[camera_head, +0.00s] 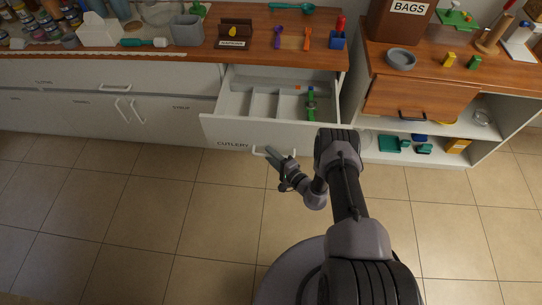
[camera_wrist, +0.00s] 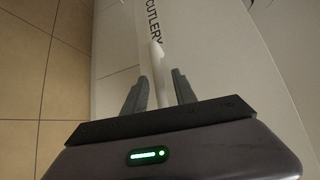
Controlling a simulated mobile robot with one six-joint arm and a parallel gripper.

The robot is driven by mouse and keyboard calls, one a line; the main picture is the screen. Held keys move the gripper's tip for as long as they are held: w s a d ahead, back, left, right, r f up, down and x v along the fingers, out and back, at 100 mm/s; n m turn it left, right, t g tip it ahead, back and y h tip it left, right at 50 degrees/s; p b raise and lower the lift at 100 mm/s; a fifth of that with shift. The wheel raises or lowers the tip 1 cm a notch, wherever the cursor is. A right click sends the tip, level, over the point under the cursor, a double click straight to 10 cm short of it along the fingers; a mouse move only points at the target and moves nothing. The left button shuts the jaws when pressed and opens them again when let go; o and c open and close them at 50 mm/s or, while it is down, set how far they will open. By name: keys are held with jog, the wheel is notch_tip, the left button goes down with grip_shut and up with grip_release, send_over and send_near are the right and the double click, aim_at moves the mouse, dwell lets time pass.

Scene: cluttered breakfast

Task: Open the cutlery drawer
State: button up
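The cutlery drawer (camera_head: 222,128) stands pulled out from the counter, its compartments in view from above. Its front, lettered CUTLERY, also shows in the wrist view (camera_wrist: 112,45). A green utensil (camera_head: 310,103) lies in its right part, with a small orange item (camera_head: 298,88) near the back. The white handle (camera_wrist: 158,70) is on the drawer front. My gripper (camera_head: 268,153) is at this handle. In the wrist view my gripper's two grey fingers (camera_wrist: 159,80) are on either side of the handle, with a narrow gap showing on each side.
Bowls, jars and utensils crowd the wooden counter (camera_head: 185,72). A bags box (camera_head: 400,18) stands on the right cabinet, above a closed wooden drawer (camera_head: 390,98) and open shelves. The tiled floor (camera_head: 150,215) in front is clear.

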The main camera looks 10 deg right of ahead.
jog(key=p+v, duration=0.6)
jog(key=v, duration=1.1)
jog(key=shift+s, duration=0.25)
